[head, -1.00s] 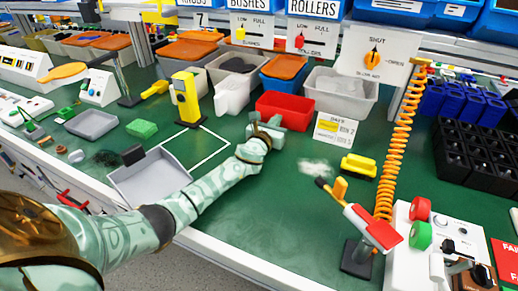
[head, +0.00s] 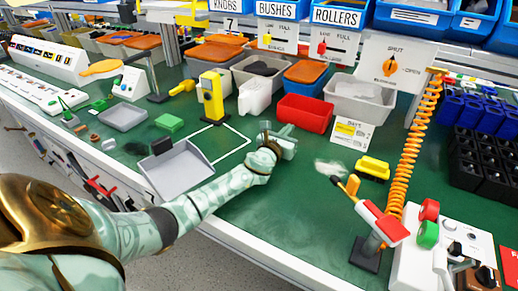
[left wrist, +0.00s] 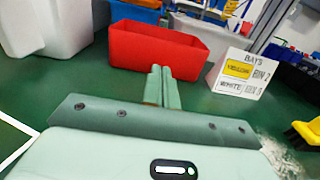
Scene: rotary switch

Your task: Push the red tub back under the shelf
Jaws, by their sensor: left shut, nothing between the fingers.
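The red tub (head: 304,113) stands on the green bench in front of the row of tubs under the shelf. It sticks out nearer to me than the blue and grey tubs beside it. It also shows in the left wrist view (left wrist: 155,50), upright and apparently empty. My left gripper (head: 288,130) is shut and empty, low over the bench just in front of the tub. In the left wrist view its closed fingers (left wrist: 158,84) point at the tub's front wall, with what looks like a small gap. My right gripper is out of view.
A grey tub (head: 358,98) and a small sign (head: 352,133) stand to the right of the red tub. A white scoop-like container (head: 254,97) stands left. The blue tub (head: 305,80) with an orange lid is behind.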

